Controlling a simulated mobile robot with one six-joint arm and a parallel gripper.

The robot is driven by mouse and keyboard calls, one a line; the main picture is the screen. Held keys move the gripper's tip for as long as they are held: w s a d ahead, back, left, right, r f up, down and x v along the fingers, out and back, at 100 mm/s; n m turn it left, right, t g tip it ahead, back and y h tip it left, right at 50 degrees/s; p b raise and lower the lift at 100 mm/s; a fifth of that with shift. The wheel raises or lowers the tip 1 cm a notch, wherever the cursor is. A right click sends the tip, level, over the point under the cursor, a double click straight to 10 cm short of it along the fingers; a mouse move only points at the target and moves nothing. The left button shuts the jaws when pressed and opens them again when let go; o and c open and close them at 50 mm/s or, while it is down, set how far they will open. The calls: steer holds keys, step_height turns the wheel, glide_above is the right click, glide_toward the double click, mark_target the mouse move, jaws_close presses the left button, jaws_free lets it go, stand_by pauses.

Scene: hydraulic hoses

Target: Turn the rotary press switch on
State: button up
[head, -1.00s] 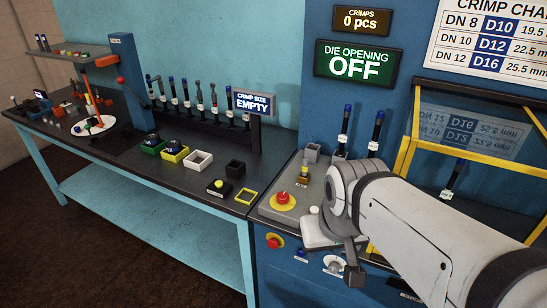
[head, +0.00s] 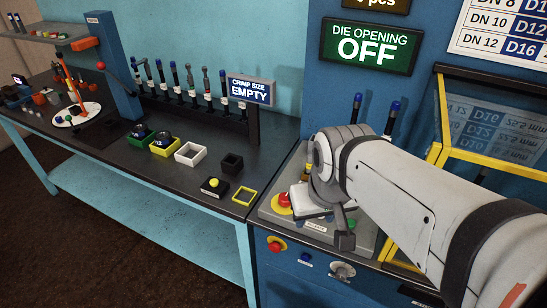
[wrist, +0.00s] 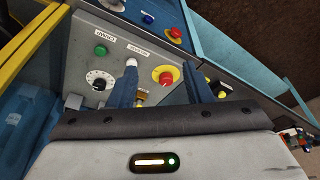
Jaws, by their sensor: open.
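A silver rotary switch (head: 344,270) sits on the blue front face of the press, right of a blue button, and looks like the press switch. Its edge shows at the top of the wrist view (wrist: 112,4). I cannot read its setting. My gripper (wrist: 158,72) is open and empty. Its two blue fingers are over the grey control panel (wrist: 75,65), to either side of a red mushroom button (wrist: 165,75) on a yellow ring, and apart from the switch. In the head view my arm hides the fingers and part of the panel.
The panel carries a green button (wrist: 100,50), a black dial (wrist: 98,80) and a white button (wrist: 131,62). A red knob (head: 276,246) and a blue button (head: 305,257) are left of the switch. A yellow-framed guard (head: 438,140) stands right. A sign (head: 367,46) reads "DIE OPENING OFF".

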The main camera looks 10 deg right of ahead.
steer(key=shift+o, duration=1.3)
steer(key=w+f+n+g+b, duration=0.1)
steer(key=w+n+b, duration=0.1)
steer(key=w+n, duration=0.2)
steer(key=w+f+n+b, duration=0.2)
steer(key=w+n+b, duration=0.1)
steer(key=w, duration=0.5)
steer(key=shift+a+f+n+g, duration=0.3)
steer(key=shift+a+n+g, duration=0.1)
steer(key=shift+n, duration=0.3)
steer(key=n+g+b, duration=0.1)
steer(key=n+b, duration=0.2)
steer(key=n, duration=0.4)
glide_above(286, 197)
step_height(286, 197, down, 5)
steer(key=shift+a+f, duration=0.1)
steer(key=shift+f, duration=0.05)
steer(key=shift+w+f, duration=0.1)
steer(key=shift+f, duration=0.15)
step_height(286, 197, down, 7)
steer(key=shift+f, duration=0.2)
steer(key=shift+c, duration=0.5)
steer(key=c, duration=0.9)
